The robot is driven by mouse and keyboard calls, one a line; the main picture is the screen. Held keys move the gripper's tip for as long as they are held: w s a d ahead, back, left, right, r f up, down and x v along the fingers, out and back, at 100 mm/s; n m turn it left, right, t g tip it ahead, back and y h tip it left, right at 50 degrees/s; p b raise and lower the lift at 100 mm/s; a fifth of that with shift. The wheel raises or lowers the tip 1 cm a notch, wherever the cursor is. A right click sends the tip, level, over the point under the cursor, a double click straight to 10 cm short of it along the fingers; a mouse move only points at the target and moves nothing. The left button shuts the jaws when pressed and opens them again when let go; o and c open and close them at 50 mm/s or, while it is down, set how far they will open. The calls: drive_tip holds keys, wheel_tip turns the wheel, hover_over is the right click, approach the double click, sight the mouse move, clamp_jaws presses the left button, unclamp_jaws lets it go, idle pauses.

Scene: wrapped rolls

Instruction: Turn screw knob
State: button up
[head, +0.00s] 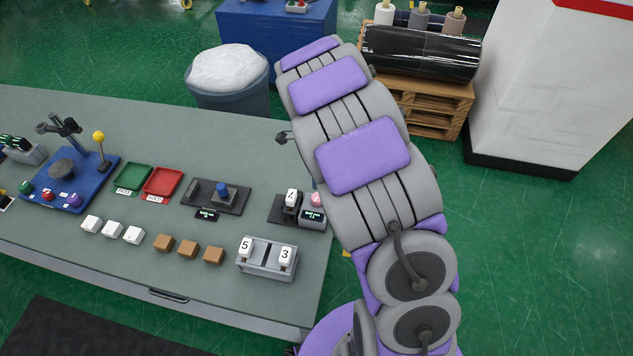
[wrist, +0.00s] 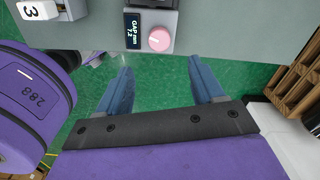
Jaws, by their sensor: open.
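A pink round knob (wrist: 160,39) sits on a grey device at the table edge, beside a small dark display (wrist: 141,31) reading "GAP mm 7.2". In the head view the knob (head: 316,199) is partly hidden behind my arm, and the display (head: 312,215) shows below it. My gripper (wrist: 159,66) is open with two blue fingers. In the wrist view the knob lies just beyond the fingertips, roughly centred between them, and nothing is between the fingers. The gripper's fingers are not visible in the head view.
A white numbered block (wrist: 38,10) is at the upper left of the wrist view. A grey holder (head: 266,261) carries blocks marked 5 and 3. The table (head: 180,135) also holds white and brown blocks, trays and a blue fixture. Pallets (head: 430,112) stand behind my arm.

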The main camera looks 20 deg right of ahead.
wheel_tip(320, 180, up, 6)
drive_tip(key=shift+f, duration=0.2)
idle(0.5)
drive_tip(key=s+a+r+n+b, duration=0.1)
drive_tip(key=s+r+n, duration=0.1)
drive_tip(key=s+n, duration=0.5)
drive_tip(key=s+a+r+n+g+b, duration=0.1)
drive_tip(key=s+n, duration=0.6)
drive_tip(key=s, duration=0.9)
drive_tip(key=s+a+r+n+b, duration=0.2)
drive_tip(key=s+n, duration=0.5)
drive_tip(key=s, duration=0.5)
drive_tip(key=shift+a+r+g+b, duration=0.3)
drive_tip(key=shift+a+g+b, duration=0.15)
drive_tip(key=shift+b, duration=0.2)
